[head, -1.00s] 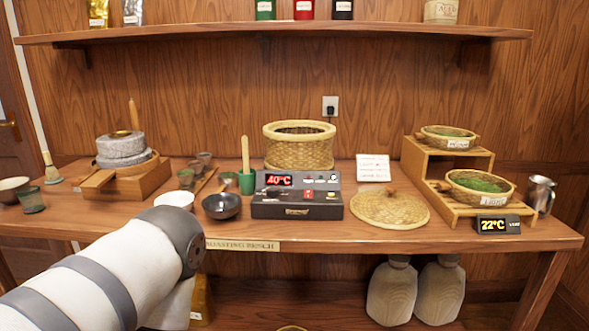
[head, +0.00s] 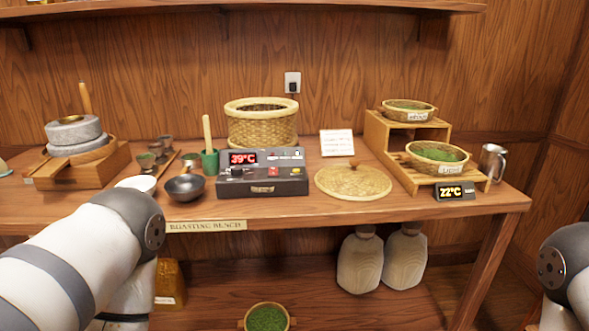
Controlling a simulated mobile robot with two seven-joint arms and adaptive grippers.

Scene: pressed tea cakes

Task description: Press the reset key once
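The dark control box (head: 262,180) sits on the bench in front of the woven basket. Its red display (head: 243,157) reads 39°C. Its sloped top has a red key (head: 273,172), a small yellow key or lamp and other small controls. The labels are too small to read, so I cannot tell which is the reset key. My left arm reaches in at the lower left, short of the box, and its gripper is not visible. Part of my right arm shows at the right edge, and its gripper is out of view.
A stepped wooden stand (head: 397,145) holds two baskets. Bench space in front of the box is narrow.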

